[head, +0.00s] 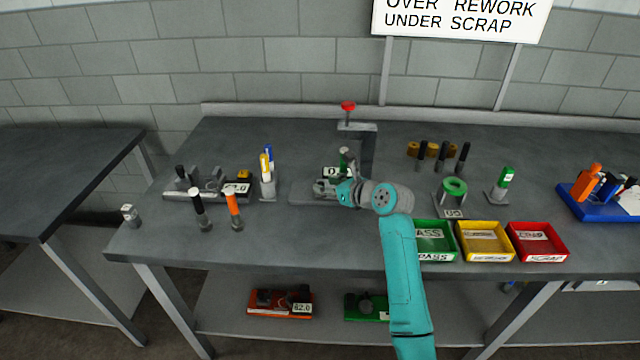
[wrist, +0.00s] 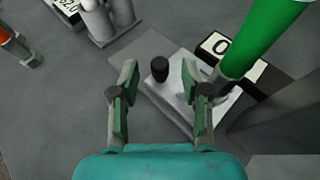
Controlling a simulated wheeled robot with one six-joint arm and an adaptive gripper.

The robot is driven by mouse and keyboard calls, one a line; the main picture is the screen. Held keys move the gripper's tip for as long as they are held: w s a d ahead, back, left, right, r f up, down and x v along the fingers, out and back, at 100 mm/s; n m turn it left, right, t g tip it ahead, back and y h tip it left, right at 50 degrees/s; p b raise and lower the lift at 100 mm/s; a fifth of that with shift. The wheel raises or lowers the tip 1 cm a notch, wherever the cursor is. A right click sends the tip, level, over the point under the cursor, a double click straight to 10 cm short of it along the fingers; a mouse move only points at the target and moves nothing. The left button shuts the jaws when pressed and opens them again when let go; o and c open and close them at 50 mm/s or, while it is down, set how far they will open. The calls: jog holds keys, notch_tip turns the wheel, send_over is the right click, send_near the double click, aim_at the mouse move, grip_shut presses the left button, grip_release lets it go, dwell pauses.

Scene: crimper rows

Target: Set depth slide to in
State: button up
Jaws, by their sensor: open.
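The depth slide appears to be the pale metal block (wrist: 170,100) with a black knob (wrist: 160,70) in the wrist view. My gripper (wrist: 160,82) is open, with its fingers apart on either side of the knob. I cannot tell whether either finger touches it. In the head view my gripper (head: 342,188) is over the press fixture (head: 300,199) at mid-table, and mostly hides the slide. A label (wrist: 225,47) reading "0" and a green cylinder (wrist: 262,38) are close to the right finger. The slide's in or out setting cannot be told.
The fixture's column (head: 367,150) and red knob (head: 348,106) rise behind my gripper. A second fixture (head: 195,185) and black and orange handled tools (head: 233,210) are left. Green (head: 436,255), yellow (head: 484,257) and red bins (head: 538,257) are right. The front middle of the table is clear.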

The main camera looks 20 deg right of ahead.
aim_at(322, 184)
jog(key=shift+x, duration=1.65)
grip_shut()
